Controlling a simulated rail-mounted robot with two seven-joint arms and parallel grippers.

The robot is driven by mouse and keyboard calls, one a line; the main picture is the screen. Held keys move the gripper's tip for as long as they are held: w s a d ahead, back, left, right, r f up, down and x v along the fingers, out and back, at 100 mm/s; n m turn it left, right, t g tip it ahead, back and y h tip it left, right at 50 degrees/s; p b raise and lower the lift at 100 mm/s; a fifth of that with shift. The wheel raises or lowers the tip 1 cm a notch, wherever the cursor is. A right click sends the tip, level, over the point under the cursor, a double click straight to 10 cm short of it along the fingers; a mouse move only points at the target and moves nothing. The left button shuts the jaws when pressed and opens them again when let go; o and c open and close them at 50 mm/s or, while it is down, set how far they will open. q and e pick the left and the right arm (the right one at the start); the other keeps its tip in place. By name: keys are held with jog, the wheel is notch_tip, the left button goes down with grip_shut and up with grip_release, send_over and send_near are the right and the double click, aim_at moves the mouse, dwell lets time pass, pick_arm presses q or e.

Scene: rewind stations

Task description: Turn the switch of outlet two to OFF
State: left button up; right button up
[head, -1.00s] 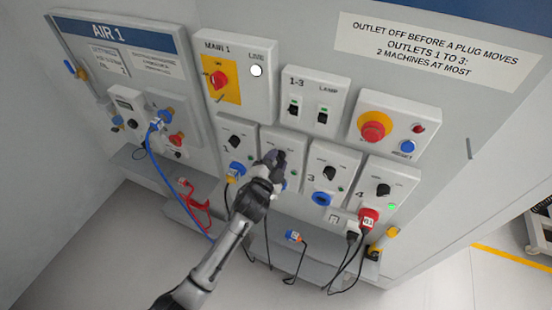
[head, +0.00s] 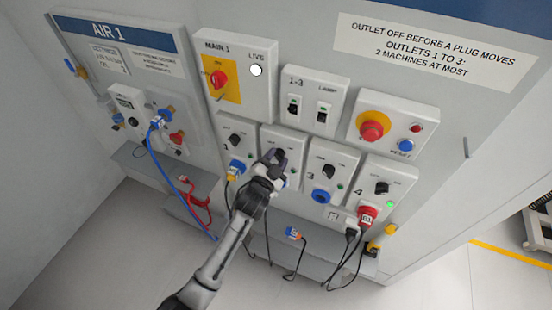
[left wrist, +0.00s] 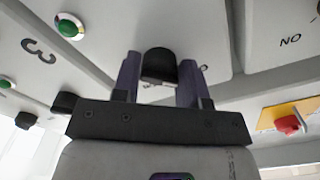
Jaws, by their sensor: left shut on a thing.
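The outlet two panel (head: 293,143) is in the lower row, between outlet one (head: 233,143) and outlet three (head: 327,165). My left gripper (head: 274,158) is at this panel and covers much of its front, including its switch. In the left wrist view, the black switch knob (left wrist: 159,65) stands between the two fingers of my left gripper (left wrist: 160,82), which is shut on it. The knob's pointer and the panel's markings are hidden, so its setting cannot be read. My right gripper is not in view.
Outlet four (head: 382,188) has a green light and a red plug (head: 367,216). The main switch (head: 219,80) and the emergency stop button (head: 373,127) are above. Cables hang below the outlets.

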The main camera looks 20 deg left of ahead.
pick_arm(q)
jog(key=o, duration=0.9)
jog(key=shift+s, duration=0.1)
jog(key=s, duration=1.3)
jog(key=shift+s+a, duration=0.3)
jog(key=shift+s, duration=0.05)
jog(key=shift+f, duration=0.1)
jog(key=s+a+f+n+g, duration=0.1)
jog(key=s+f+n+g, duration=0.2)
jog(key=s+f+g, duration=0.75)
jog(key=s+a+f+n+g, duration=0.1)
jog(key=s+n+g, duration=0.25)
jog(key=s, duration=1.45)
jog(key=shift+m, duration=0.25)
notch_tip(320, 180, up, 22)
jog(key=p, duration=2.1)
jog(key=shift+s+a+f+p, duration=0.1)
jog(key=shift+f+p, duration=0.15)
jog(key=shift+p, duration=0.1)
